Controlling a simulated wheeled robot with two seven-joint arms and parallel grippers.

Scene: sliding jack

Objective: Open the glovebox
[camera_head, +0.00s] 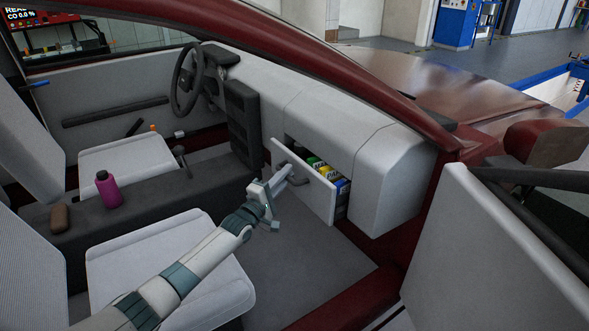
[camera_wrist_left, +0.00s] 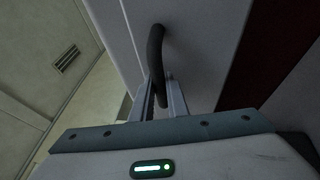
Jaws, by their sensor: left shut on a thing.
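The glovebox is a light grey drawer in the dashboard; its front panel (camera_head: 308,187) stands pulled out from the dash, with a gap in which colourful items (camera_head: 324,170) show. My left gripper (camera_head: 283,178) is at the panel's left part, shut on the dark curved handle (camera_head: 298,181). In the left wrist view the handle (camera_wrist_left: 154,48) rises from between my two fingers (camera_wrist_left: 158,95), against the pale panel (camera_wrist_left: 192,40). My right gripper is not in view.
The passenger seat (camera_head: 165,262) lies beneath my left arm. The open door (camera_head: 490,250) stands at the right. A dark console with a purple bottle (camera_head: 108,189) runs between the seats. The grey floor (camera_head: 310,275) before the drawer is clear.

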